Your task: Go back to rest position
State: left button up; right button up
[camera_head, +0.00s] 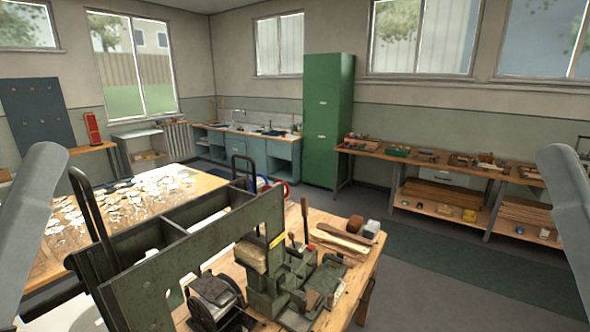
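Only the upper arm links of my two arms show, one at the far left edge and one at the far right edge of the head view. Both rise along the sides of the picture and leave the frame at the bottom. Neither gripper is in the frame, so I cannot see whether they hold anything. The green tufting machine (258,235) stands on a wooden workbench (362,262) at the bottom middle.
Wooden brush parts (342,240) lie on the workbench beside the machine. A table with many pale pieces (140,200) is at left, with a black-handled cart (92,215) near it. A green cabinet (328,120) and a long bench (420,158) line the back. Floor at right is clear.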

notch_tip(320, 180, up, 28)
jog(key=p, duration=2.5)
